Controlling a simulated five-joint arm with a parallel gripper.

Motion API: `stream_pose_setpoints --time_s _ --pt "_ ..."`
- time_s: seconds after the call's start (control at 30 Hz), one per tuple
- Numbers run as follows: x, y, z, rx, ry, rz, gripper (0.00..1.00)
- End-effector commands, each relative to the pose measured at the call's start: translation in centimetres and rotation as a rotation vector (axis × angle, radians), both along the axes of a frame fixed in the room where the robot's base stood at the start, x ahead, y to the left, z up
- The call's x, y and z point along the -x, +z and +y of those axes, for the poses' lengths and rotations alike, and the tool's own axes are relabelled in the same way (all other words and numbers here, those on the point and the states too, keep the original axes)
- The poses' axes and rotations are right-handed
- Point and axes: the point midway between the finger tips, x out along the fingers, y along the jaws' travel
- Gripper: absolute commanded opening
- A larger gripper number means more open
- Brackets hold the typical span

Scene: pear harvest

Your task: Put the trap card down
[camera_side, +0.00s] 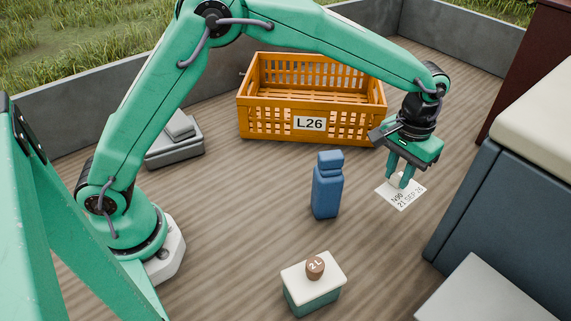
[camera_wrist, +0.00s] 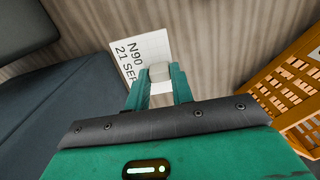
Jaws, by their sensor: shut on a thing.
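The trap card (camera_side: 400,199) is a white card printed "N90 21 SEP 26", at the right of the side view. It also shows in the wrist view (camera_wrist: 130,58), partly hidden by my fingers. A small pale knob stands on the card, clearest in the wrist view. My gripper (camera_side: 402,181) points down over the card with its fingers shut on that knob; it also shows in the wrist view (camera_wrist: 159,78). The card looks flat and level, close to the floor. I cannot tell whether it touches the floor.
An orange crate (camera_side: 272,131) labelled L26 stands behind. A blue bottle (camera_side: 327,190) stands left of the card. A white-topped box (camera_side: 314,297) with a brown "2L" knob is in front. A dark blue seat-like block (camera_side: 478,202) is close on the right. Bare floor lies around the card.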

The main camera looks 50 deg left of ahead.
Motion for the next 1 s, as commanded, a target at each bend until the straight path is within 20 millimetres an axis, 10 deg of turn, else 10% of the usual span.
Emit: stream_pose_setpoints --time_s 1.0 --pt "-7.8 -6.3 7.2 0.000 0.001 0.001 0.02"
